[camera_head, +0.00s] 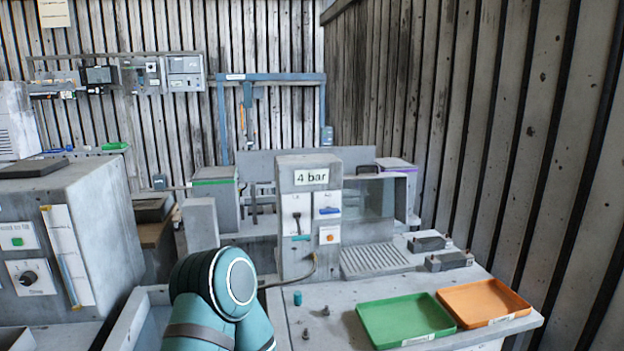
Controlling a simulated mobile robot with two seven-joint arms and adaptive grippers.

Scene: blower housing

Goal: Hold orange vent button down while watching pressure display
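The pressure display (311,176) is a white plate reading "4 bar" near the top of a grey control column on the bench. The orange vent button (330,237) sits on a small white plate low on the right of the column's front face. Nothing touches the button, and it is fully visible. A teal arm link of mine with a round white-ringed cap fills the bottom centre, left of and below the column. Neither gripper shows in this view.
A blue lever (329,211) sits above the button. A green tray (405,320) and an orange tray (484,302) lie on the bench at right. A small teal cylinder (298,298) and small pegs stand before the column. A large grey cabinet (75,240) stands at left.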

